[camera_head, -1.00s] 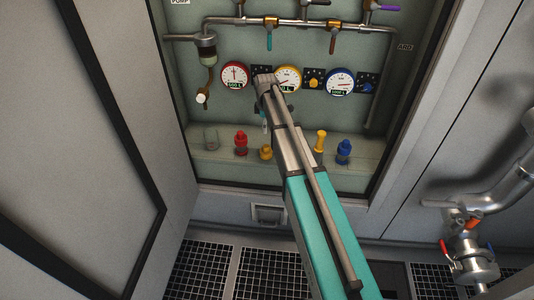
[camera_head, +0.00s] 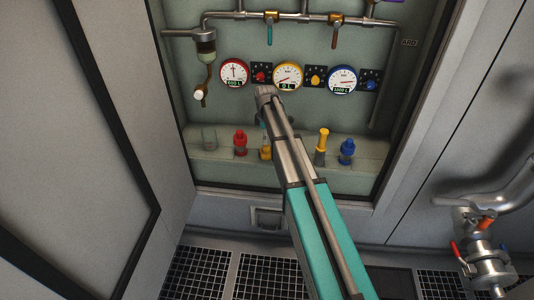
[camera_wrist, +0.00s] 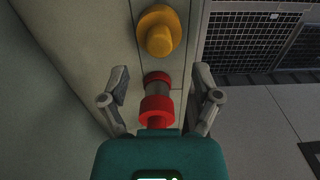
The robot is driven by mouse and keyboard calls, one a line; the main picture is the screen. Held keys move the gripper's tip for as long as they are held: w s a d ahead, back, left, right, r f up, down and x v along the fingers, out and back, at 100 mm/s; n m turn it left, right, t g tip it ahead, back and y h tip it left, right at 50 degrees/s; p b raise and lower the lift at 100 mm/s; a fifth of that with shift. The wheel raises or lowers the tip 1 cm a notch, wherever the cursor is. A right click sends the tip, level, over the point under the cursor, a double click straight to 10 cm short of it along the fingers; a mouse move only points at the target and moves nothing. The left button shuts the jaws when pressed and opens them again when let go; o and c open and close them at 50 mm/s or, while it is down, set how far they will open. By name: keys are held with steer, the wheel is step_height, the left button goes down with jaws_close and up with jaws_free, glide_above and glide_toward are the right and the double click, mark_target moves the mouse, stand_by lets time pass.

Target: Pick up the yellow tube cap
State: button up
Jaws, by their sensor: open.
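The yellow tube cap (camera_wrist: 159,32) shows in the wrist view as a round, stepped yellow piece on the pale ledge, just beyond my fingertips. In the head view a yellow piece (camera_head: 265,153) on the ledge is partly hidden by my arm and gripper. My gripper (camera_wrist: 162,86) is open, its two fingers spread in the wrist view. Between them in that picture is a red-ended tube (camera_wrist: 157,106) with a grey middle; whether it touches the fingers cannot be told. The yellow cap is apart from both fingers.
On the ledge (camera_head: 295,157) stand a clear cup (camera_head: 209,138), a red piece (camera_head: 240,143), a taller yellow-topped tube (camera_head: 321,147) and a blue piece (camera_head: 346,152). Gauges (camera_head: 234,74) and pipes line the wall above. An open door (camera_head: 80,110) stands left.

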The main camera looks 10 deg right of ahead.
stand_by(0.4)
steer(key=shift+f+b, duration=2.6)
jaws_close()
steer(key=shift+r, duration=0.2)
step_height(320, 180, up, 2)
steer(key=shift+p, duration=1.2)
steer(key=s+r+p, duration=1)
steer(key=s, duration=0.4)
steer(key=shift+a+r+p, duration=0.3)
steer(key=shift+a+p, duration=0.05)
